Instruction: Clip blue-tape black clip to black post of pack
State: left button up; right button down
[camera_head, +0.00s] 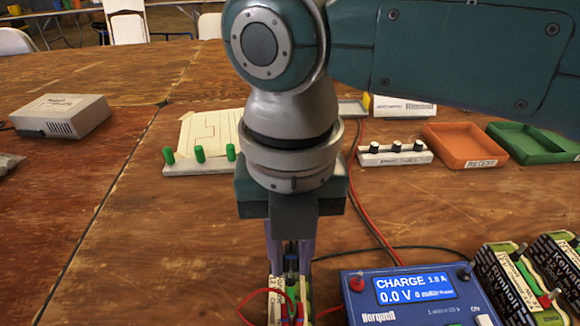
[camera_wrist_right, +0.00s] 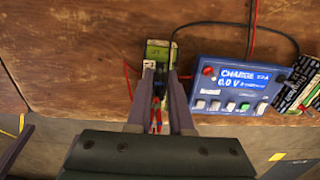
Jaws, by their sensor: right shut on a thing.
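My right gripper (camera_head: 290,266) points down at the front edge of the table, left of the charger.
The blue charger (camera_head: 415,298) reads 0.0 V, close on the right. More packs (camera_head: 505,285) stand beyond it. Red and black leads run back across the table. A board with green knobs (camera_head: 200,153) and orange (camera_head: 468,145) and green (camera_head: 533,143) trays lie behind. The left is mostly clear.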

aim_at(290, 249)
dwell(0.3)
jog(key=c, duration=0.7)
grip_release()
jog(key=shift+c, duration=0.2)
jog(key=shift+o, duration=1.1)
pick_arm(q)
jog(key=shift+r, duration=0.15)
pick_arm(e)
notch_tip(290, 249, up, 8)
jog(key=p, duration=0.7)
jog(key=shift+f+p, duration=0.2)
jog(key=shift+p, duration=0.15)
pick_arm(q)
notch_tip(290, 249, up, 7)
jog(key=shift+r, duration=0.15)
pick_arm(e)
jog(key=shift+f, duration=0.1)
